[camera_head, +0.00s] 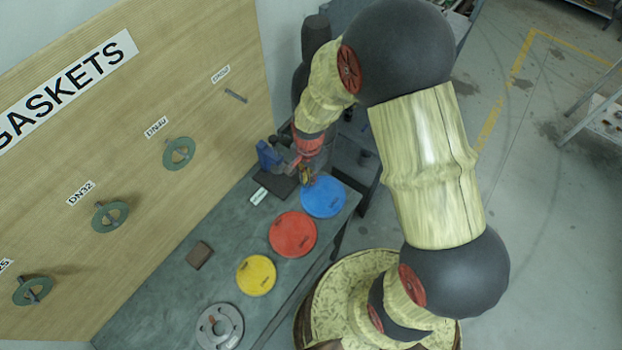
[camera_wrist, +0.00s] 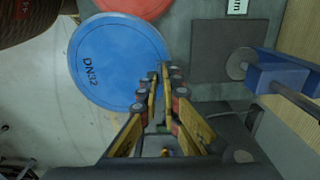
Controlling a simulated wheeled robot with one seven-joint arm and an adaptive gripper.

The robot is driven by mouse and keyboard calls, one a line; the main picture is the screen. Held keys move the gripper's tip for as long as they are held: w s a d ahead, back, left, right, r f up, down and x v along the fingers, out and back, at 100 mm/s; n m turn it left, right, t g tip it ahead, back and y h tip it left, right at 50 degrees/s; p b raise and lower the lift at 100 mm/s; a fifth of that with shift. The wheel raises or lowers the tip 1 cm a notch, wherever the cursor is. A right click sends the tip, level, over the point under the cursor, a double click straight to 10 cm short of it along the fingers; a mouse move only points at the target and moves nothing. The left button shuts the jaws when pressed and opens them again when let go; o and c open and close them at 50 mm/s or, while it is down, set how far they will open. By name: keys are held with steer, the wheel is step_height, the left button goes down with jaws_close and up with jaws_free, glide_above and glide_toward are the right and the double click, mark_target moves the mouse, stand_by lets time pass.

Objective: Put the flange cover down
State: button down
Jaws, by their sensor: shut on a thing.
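The flange cover is a blue disc marked DN32 (camera_wrist: 112,62), seen face up in the wrist view. It also shows in the head view (camera_head: 323,199) at the far right end of the grey bench. My gripper (camera_wrist: 166,84) is shut on the rim of the blue cover, on the side nearest the wrist. In the head view my gripper (camera_head: 307,178) is at the cover's upper left edge. The cover looks flat and close to the bench top, partly past its edge; whether it touches the bench cannot be told.
A red disc (camera_head: 293,234), a yellow disc (camera_head: 257,275) and a grey flange ring (camera_head: 220,327) lie on the bench (camera_head: 180,300). A dark square pad (camera_wrist: 222,52) and a blue vise (camera_wrist: 285,78) are beside my gripper. A gasket board (camera_head: 150,110) stands behind.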

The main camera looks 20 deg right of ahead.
steer(key=w+f, duration=0.1)
steer(key=f, duration=0.1)
steer(key=w+d+f, duration=0.1)
steer(key=w+f, duration=0.1)
steer(key=shift+w+d+f, duration=0.15)
steer(key=shift+d+f, duration=0.05)
steer(key=shift+f, duration=1.6)
steer(key=shift+f, duration=0.15)
steer(key=c, duration=2.5)
jaws_free()
steer(key=o, duration=0.4)
steer(key=shift+o, duration=0.5)
